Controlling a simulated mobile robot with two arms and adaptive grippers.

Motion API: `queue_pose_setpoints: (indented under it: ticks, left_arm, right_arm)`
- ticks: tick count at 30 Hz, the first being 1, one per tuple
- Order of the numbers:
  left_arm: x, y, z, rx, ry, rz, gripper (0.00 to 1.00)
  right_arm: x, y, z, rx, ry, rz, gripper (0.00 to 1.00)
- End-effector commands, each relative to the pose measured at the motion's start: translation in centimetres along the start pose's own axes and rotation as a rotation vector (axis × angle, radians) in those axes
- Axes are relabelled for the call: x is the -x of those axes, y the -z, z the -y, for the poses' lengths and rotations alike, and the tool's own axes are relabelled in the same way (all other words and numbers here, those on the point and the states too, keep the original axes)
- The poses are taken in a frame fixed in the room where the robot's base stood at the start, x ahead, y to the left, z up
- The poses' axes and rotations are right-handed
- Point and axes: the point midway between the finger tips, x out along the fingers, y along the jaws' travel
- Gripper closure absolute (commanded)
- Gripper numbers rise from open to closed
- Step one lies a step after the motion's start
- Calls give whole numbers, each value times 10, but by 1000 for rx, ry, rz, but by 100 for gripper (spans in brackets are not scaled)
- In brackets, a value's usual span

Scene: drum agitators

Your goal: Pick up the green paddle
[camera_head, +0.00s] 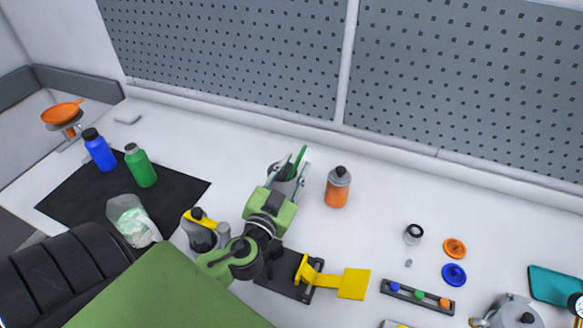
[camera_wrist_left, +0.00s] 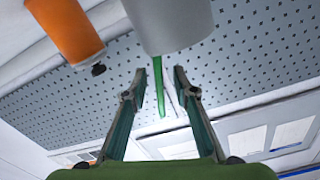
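The green paddle (camera_head: 300,159) is a thin green stick standing up out of a grey cup (camera_head: 287,188) near the middle of the table. In the left wrist view the paddle (camera_wrist_left: 158,84) lies between my two fingers, with a gap on each side, and its other end is hidden in the grey cup (camera_wrist_left: 170,22). My left gripper (camera_head: 291,168) is open around the paddle and covers much of the cup in the head view. It also shows open in the left wrist view (camera_wrist_left: 160,82). My right gripper is not in view.
An orange bottle (camera_head: 337,190) stands close to the right of the gripper. A yellow paddle-like part (camera_head: 352,283) lies at the front on a black stand. Blue (camera_head: 100,152) and green (camera_head: 141,167) bottles stand on a black mat at left. The table behind the cup is clear.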

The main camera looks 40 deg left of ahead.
Motion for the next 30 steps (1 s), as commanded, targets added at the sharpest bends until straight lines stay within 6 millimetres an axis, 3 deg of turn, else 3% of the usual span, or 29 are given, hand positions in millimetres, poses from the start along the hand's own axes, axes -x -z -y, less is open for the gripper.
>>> queue_pose_setpoints:
  ticks: [5,13,16,30]
  left_arm:
    - [-16,1,0,0,-1,0,74]
    - [-18,-1,-1,1,-2,1,74]
    - [-18,-1,-1,1,-2,1,100]
    - [-18,2,0,2,-1,-1,100]
  right_arm:
    - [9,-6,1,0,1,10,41]
    - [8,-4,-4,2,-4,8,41]
    - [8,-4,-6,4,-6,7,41]
    - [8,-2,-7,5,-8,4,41]
